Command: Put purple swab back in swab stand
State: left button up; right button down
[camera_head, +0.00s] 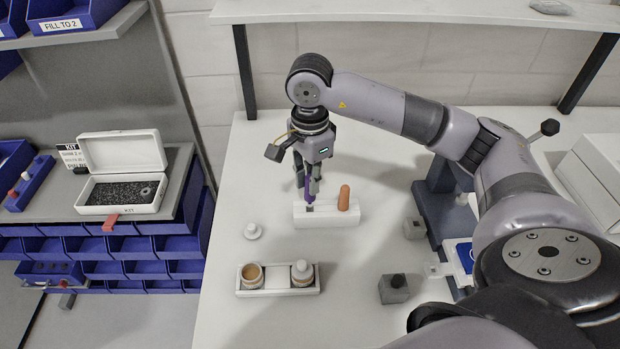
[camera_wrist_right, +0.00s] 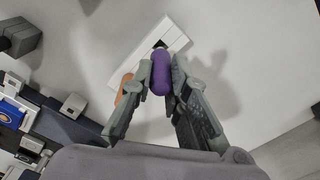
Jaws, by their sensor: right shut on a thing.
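My right gripper (camera_head: 308,178) is shut on the purple swab (camera_head: 308,190) and points down over the white swab stand (camera_head: 328,216). In the right wrist view the purple swab (camera_wrist_right: 160,74) sits between the two fingers of the right gripper (camera_wrist_right: 161,75). The swab's lower end is at or just above the left part of the stand, by a dark opening; I cannot tell whether it is inside. An orange swab (camera_head: 344,197) stands upright in the right part of the stand. It shows partly behind a finger in the right wrist view (camera_wrist_right: 124,88). My left gripper is not in view.
A white tray (camera_head: 278,292) with two small jars stands in front of the stand. A white lid (camera_head: 252,231) lies to the left. Grey blocks (camera_head: 394,289) and a blue-and-white item (camera_head: 463,258) are at the right. An open white box (camera_head: 120,210) is on the left bench.

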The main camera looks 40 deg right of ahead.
aim_at(309, 198)
jog(key=shift+b, duration=0.55)
dwell(0.9)
jog(key=shift+f+b, duration=1.85)
jog(key=shift+b, duration=0.05)
jog(key=shift+a, duration=0.1)
dwell(0.4)
jog(key=c, duration=1.5)
grip_release()
jog(key=shift+o, duration=0.2)
